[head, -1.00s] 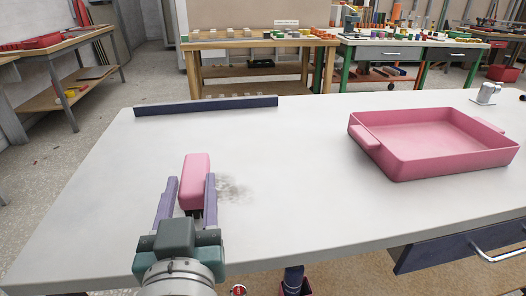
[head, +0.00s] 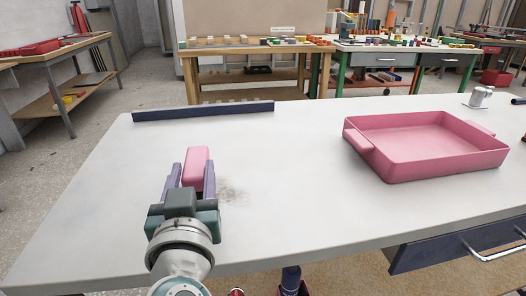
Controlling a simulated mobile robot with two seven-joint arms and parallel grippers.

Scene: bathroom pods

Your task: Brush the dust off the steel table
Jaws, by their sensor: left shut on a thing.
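The light steel table (head: 300,205) fills the middle of the head view. A grey smudge of dust (head: 229,191) lies on its left part. My left gripper (head: 194,178) is shut on a pink block-like brush (head: 197,160), just left of the dust. The brush's underside is hidden, so I cannot tell whether it touches the table.
A pink tray (head: 430,171) with a side handle stands on the right of the table, empty. A dark blue strip (head: 203,111) runs along the back left edge. A small metal fitting (head: 478,97) is at the back right. The table's middle is clear.

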